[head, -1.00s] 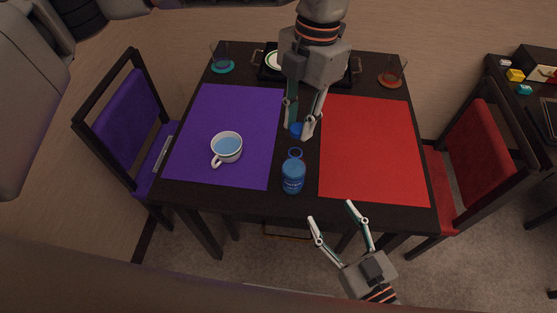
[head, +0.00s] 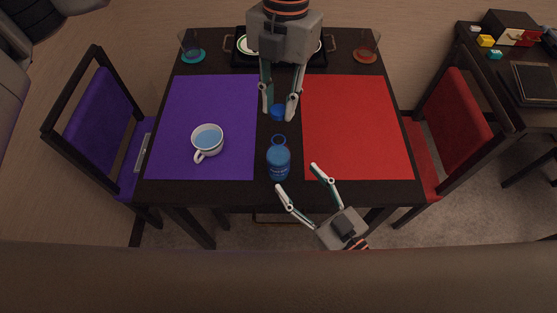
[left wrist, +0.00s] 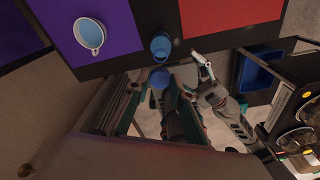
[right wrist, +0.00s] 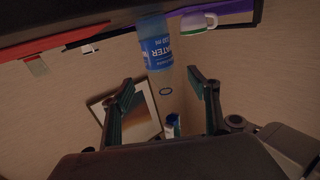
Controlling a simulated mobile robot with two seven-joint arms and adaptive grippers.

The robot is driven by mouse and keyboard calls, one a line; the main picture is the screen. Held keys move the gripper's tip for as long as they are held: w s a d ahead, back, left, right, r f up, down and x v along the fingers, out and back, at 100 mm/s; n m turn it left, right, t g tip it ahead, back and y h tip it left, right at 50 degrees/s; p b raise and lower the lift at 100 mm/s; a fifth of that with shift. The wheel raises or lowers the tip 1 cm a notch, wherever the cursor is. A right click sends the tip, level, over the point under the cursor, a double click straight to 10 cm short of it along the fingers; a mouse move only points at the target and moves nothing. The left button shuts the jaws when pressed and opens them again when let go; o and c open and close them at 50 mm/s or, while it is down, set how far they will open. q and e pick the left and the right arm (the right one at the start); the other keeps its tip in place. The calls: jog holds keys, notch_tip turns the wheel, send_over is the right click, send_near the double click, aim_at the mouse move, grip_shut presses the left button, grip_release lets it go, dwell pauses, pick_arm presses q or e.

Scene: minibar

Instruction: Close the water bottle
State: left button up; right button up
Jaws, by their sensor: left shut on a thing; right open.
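The blue water bottle (head: 278,163) stands upright near the table's front edge, between the two mats, with a ring-like open top. It also shows in the left wrist view (left wrist: 161,47) and, with its label, in the right wrist view (right wrist: 155,45). My left gripper (head: 279,115) is shut on a blue cap (head: 278,111), behind the bottle in the head view and apart from it. The cap also shows between the fingers in the left wrist view (left wrist: 158,81). My right gripper (head: 297,177) is open and empty, just right of and in front of the bottle.
A cup with blue liquid (head: 207,140) stands on the purple mat (head: 240,100). The red mat (head: 355,130) is bare. Glasses on coasters and a black tray (head: 323,60) are at the back. Purple (head: 103,120) and red (head: 465,120) chairs flank the table.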

jog(key=x, duration=0.9)
jog(key=shift+a, duration=0.1)
jog(key=c, duration=1.7)
pick_arm(q)
send_over(279, 136)
jog(key=shift+w+f, duration=0.1)
jog(key=shift+f, duration=2.4)
jog(key=shift+f, duration=0.1)
jog(key=shift+f, duration=0.8)
jog(key=shift+f, duration=0.55)
pick_arm(e)
grip_shut()
